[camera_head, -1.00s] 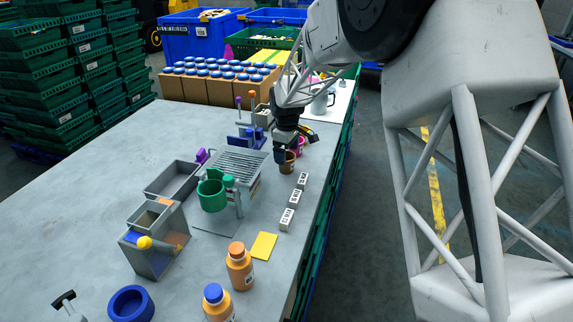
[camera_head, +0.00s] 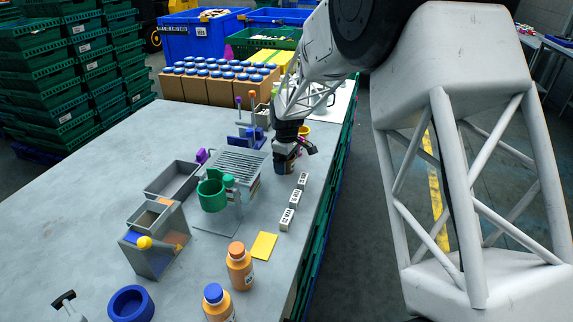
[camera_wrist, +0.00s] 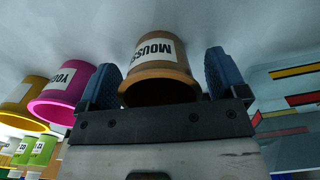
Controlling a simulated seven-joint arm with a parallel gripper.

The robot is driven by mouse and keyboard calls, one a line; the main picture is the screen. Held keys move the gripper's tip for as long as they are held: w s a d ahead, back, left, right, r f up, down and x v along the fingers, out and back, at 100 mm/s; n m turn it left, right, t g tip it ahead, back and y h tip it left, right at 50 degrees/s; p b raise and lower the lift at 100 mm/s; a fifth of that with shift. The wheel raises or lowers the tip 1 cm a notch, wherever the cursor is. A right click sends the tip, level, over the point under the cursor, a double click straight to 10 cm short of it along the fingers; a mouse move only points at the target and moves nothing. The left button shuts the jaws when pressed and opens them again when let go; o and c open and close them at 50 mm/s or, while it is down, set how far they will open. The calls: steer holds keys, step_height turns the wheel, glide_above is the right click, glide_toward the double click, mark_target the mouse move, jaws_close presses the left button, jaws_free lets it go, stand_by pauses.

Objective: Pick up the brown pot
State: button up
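The brown pot (camera_wrist: 160,72), with a white label reading "MOUSSE", sits between the two blue fingers of my gripper (camera_wrist: 160,85) in the wrist view. A gap shows between the pot and the right finger, and the left finger is close to its rim, so the fingers are apart around it. In the head view my gripper (camera_head: 285,165) is low over the table, right of the slatted rack, and mostly hides the pot.
A magenta pot (camera_wrist: 70,95) and a yellow pot (camera_wrist: 22,103) stand just left of my gripper in the wrist view. The slatted rack (camera_head: 238,163) is left of it in the head view. White labelled blocks (camera_head: 295,199) stand in front, near the table's right edge.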

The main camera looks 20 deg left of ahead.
steer(key=c, duration=0.9)
steer(key=shift+r, duration=0.1)
steer(key=shift+r, duration=4.95)
steer(key=shift+a, duration=0.1)
steer(key=shift+w+a+r, duration=0.15)
steer(key=shift+a+r, duration=0.45)
steer(key=shift+w+a+r, duration=0.4)
steer(key=shift+w+a, duration=0.3)
steer(key=shift+a, duration=2.1)
steer(key=shift+w+a+r, duration=0.4)
steer(key=shift+w+a, duration=0.35)
steer(key=shift+a, duration=2)
steer(key=shift+w+a+r, duration=0.4)
steer(key=shift+w+a, duration=0.3)
steer(key=shift+a, duration=2.1)
